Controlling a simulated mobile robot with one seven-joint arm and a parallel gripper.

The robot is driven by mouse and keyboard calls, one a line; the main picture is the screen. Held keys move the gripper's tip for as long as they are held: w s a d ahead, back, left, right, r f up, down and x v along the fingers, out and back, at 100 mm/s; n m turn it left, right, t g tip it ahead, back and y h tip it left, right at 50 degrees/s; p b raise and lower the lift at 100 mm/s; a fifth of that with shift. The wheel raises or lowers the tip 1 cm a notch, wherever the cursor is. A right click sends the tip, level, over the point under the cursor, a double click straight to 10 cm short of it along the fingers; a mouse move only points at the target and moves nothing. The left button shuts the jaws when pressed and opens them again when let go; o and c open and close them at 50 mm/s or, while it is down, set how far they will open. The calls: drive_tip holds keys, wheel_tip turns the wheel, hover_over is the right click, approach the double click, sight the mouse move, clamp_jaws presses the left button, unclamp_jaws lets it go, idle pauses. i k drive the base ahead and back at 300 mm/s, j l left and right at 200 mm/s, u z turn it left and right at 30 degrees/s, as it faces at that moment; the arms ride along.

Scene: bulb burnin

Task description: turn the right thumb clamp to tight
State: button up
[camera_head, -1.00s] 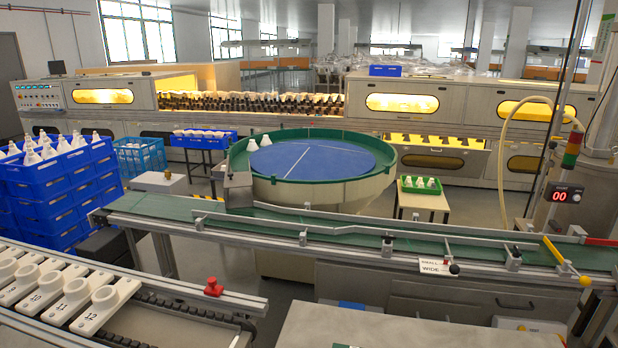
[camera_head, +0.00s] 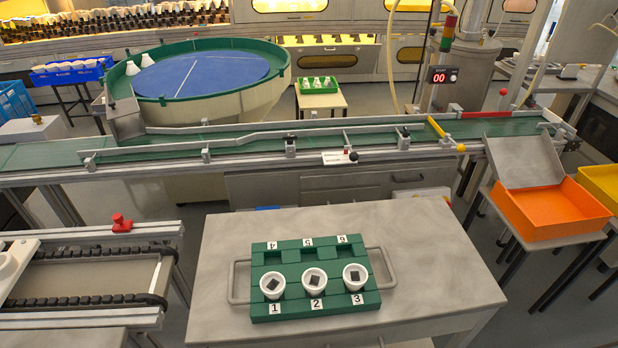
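A green conveyor (camera_head: 240,140) with metal guide rails runs across the middle of the view. Two small dark-topped clamps sit on its near edge: a left one (camera_head: 290,147) and a right one (camera_head: 404,138), which looks like the right thumb clamp. They are too small to tell how either is turned. A white label plate (camera_head: 337,158), with a small red part above it and a black knob (camera_head: 353,156) at its right, hangs between them. My gripper is not in view.
A grey table (camera_head: 430,235) stands in front of the conveyor. It bears a green numbered tray (camera_head: 262,306) with three white cups. An orange bin (camera_head: 553,222) stands at right. A red-knobbed rail (camera_head: 121,224) is at left. A counter (camera_head: 443,75) reads 00.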

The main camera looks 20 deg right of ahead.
sight(406, 134)
drive_tip(key=k+l, duration=0.15)
drive_tip(key=l, duration=0.3)
drive_tip(key=k+l+z, duration=0.1)
drive_tip(key=l, duration=0.35)
drive_tip(key=k+l, duration=0.1)
drive_tip(key=l, duration=0.4)
drive_tip(key=l+z, duration=0.2)
drive_tip(key=l, duration=0.8)
drive_tip(key=i+l, duration=0.1)
drive_tip(key=l, duration=0.25)
drive_tip(key=i+l+z, duration=0.15)
drive_tip(key=l, duration=0.15)
drive_tip(key=i+l, duration=0.1)
drive_tip(key=l, duration=0.25)
drive_tip(key=i+l+z, duration=0.1)
drive_tip(key=i+l, duration=0.15)
drive_tip(key=i, duration=0.2)
drive_tip(key=i+l+z, duration=0.1)
drive_tip(key=i, duration=0.35)
drive_tip(key=l, duration=0.1)
